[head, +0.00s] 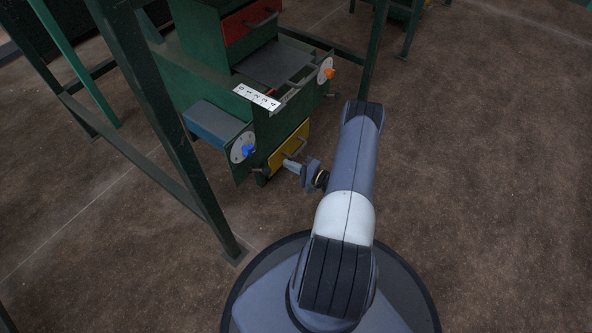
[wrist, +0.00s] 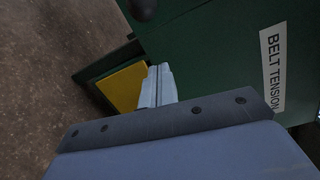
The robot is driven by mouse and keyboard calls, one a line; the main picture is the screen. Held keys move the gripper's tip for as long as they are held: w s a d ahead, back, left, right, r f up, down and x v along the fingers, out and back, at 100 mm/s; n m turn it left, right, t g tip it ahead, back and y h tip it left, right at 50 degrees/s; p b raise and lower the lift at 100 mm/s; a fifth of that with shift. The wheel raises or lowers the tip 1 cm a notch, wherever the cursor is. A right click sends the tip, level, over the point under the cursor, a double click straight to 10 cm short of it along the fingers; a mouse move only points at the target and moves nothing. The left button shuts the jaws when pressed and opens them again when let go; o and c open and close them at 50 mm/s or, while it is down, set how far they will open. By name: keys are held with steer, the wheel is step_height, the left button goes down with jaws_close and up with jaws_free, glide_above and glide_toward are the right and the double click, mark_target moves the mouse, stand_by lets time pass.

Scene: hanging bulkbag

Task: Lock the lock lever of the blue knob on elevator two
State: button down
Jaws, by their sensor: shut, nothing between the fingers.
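The blue knob (head: 248,150) sits on a pale round dial on the lower front corner of a green machine in the head view. A small dark lever-like part (head: 262,172) shows just below the dial; it is too small to tell whether it is the lock lever or how it is set. My gripper (head: 288,162) is right of it, in front of the yellow drawer, closed and empty. In the wrist view my gripper (wrist: 159,69) has its fingers together beside the yellow panel (wrist: 122,87). A dark rounded end (wrist: 143,8) shows at the top edge.
An orange knob (head: 329,73) is on another dial farther back right. The yellow drawer (head: 290,146) has a bar handle near my gripper. A red drawer (head: 250,22) is above. A BELT TENSION label (wrist: 273,68) is at right. A green post (head: 165,110) stands left; floor is clear right.

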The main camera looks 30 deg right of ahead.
mark_target(260, 170)
steer(key=b+x, duration=0.1)
steer(key=x, duration=0.4)
steer(key=shift+w+a+f+b, duration=0.15)
steer(key=shift+w+a+b, duration=0.1)
steer(key=shift+w+b, duration=0.1)
steer(key=shift+s+a+r, duration=0.25)
steer(key=shift+s+a, duration=0.4)
steer(key=shift+s, duration=0.15)
steer(key=shift+s+a+r, duration=0.3)
steer(key=shift+s+a, duration=0.3)
steer(key=shift+s, duration=0.15)
